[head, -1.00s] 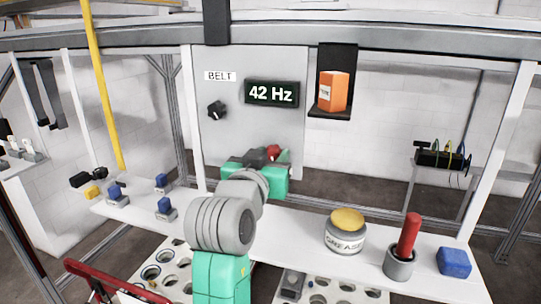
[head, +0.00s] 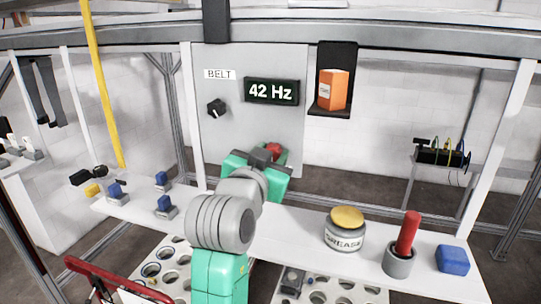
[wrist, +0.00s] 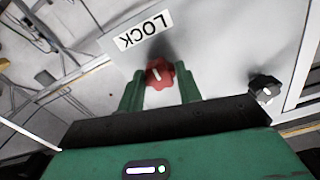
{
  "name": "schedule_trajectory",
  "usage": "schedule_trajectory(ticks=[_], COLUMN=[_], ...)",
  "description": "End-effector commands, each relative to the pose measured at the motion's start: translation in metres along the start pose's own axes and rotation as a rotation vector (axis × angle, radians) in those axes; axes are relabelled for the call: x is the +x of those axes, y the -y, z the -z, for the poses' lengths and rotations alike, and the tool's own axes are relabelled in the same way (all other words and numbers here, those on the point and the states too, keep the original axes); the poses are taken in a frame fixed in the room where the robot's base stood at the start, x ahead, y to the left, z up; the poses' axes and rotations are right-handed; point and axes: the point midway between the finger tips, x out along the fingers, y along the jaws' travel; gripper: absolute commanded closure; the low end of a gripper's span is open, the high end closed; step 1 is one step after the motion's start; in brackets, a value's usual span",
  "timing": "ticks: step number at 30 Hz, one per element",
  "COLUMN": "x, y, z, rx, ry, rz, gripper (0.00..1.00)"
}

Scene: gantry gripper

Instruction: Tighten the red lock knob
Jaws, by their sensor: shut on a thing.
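The red lock knob (wrist: 159,74) is on the panel below the LOCK label (wrist: 143,30) in the wrist view. My gripper (wrist: 160,88) has its two green fingers on either side of the knob and is shut on it. In the head view, my gripper (head: 258,170) is at the lower part of the grey panel (head: 225,140), and a bit of the red knob (head: 273,149) shows above it. The white mark on the knob is tilted a little from upright in the wrist view. My arm and gripper hide the LOCK label in the head view.
An orange box (head: 332,90) stands on a black shelf to the right. A grease tub (head: 345,232), a red-handled tool (head: 408,234) and a blue block (head: 453,260) stand on the white bench.

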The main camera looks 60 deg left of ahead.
Motion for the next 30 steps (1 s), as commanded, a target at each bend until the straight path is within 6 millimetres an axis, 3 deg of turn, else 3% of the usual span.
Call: schedule_trajectory(ticks=[1, 2, 5, 14, 24, 30], x=[0.000, 0.000, 0.000, -0.003, -0.064, -0.078], y=[0.000, 0.000, 0.000, 0.000, -0.001, 0.000], z=[0.000, 0.000, 0.000, -0.001, -0.002, 0.000], rx=[0.001, 0.001, 0.000, 0.000, 0.000, 0.000], ry=[0.001, 0.001, 0.001, 0.000, -0.001, 0.000], rz=[0.000, 0.000, 0.000, 0.000, 0.000, 0.000], gripper=[0.88, 0.64, 0.44, 0.44, 0.44, 0.44])
